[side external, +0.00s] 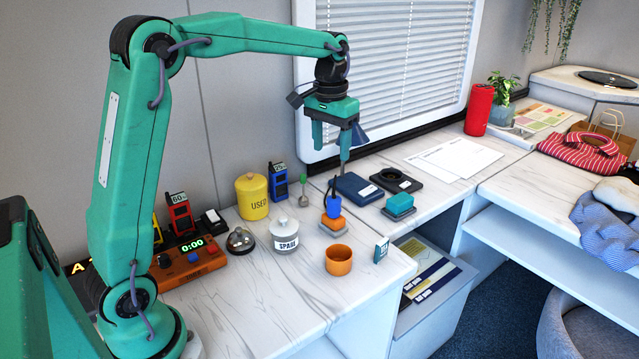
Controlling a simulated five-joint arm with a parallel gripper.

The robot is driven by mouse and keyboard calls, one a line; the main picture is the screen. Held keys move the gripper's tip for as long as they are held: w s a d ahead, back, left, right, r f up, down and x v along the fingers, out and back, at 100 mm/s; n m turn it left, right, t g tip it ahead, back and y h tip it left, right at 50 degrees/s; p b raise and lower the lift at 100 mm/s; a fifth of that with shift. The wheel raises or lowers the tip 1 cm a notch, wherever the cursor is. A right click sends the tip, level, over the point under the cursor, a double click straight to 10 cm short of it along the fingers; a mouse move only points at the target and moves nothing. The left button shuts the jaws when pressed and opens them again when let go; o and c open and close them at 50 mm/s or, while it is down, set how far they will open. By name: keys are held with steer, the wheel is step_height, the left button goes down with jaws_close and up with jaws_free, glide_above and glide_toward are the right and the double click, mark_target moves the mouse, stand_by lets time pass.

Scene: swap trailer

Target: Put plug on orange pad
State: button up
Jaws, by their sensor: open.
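A blue plug-like piece (333,205) with a dark upper part stands upright over the orange pad (333,223), on the white counter below my gripper. It appears to rest on the pad, but I cannot tell whether it touches. The orange pad sits on a grey base. My gripper (331,150) points down above them and is open, its two fingers apart. I see nothing held between the fingers, and a gap shows between the fingertips and the blue piece.
A teal block (400,203) on a dark base, a navy pad (356,188) and a black pad (396,180) lie to the right. An orange cup (338,259), a SPARE jar (285,236) and a yellow USED canister (252,196) stand near.

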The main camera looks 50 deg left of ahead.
steer(key=s+d+r+m+t, duration=0.1)
steer(key=s+d+r, duration=0.15)
steer(key=s, duration=0.35)
steer(key=s+d+r+t, duration=0.1)
steer(key=s+d, duration=0.2)
steer(key=s, duration=0.3)
steer(key=s+d+f+t, duration=0.1)
steer(key=s+f, duration=0.1)
steer(key=s, duration=0.4)
steer(key=s+d+f+m+t, duration=0.1)
steer(key=s+d+f+t, duration=0.1)
steer(key=s, duration=0.3)
steer(key=shift+s+f, duration=0.2)
steer(key=shift+s, duration=0.2)
